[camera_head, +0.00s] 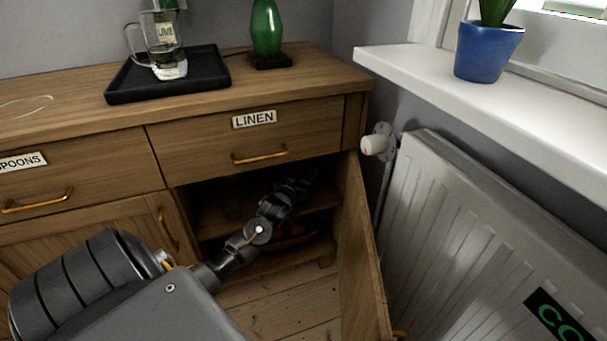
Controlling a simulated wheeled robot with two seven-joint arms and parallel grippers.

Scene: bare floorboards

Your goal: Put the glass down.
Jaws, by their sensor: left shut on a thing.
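My left gripper (303,184) reaches into the open, dark compartment of the wooden sideboard (95,118), under the drawer labelled LINEN (254,119). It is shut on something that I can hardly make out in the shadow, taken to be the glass. I cannot tell whether the held thing touches a shelf (215,215). A clear glass mug (165,45) stands upright on a black tray (190,86) on the sideboard top, away from the gripper. My right gripper is not in view.
The open cabinet door (360,245) stands right of my arm, close to a white radiator (455,215). A green glass lamp or vase (266,28) is on the sideboard top. A blue plant pot (487,52) stands on the windowsill (430,62).

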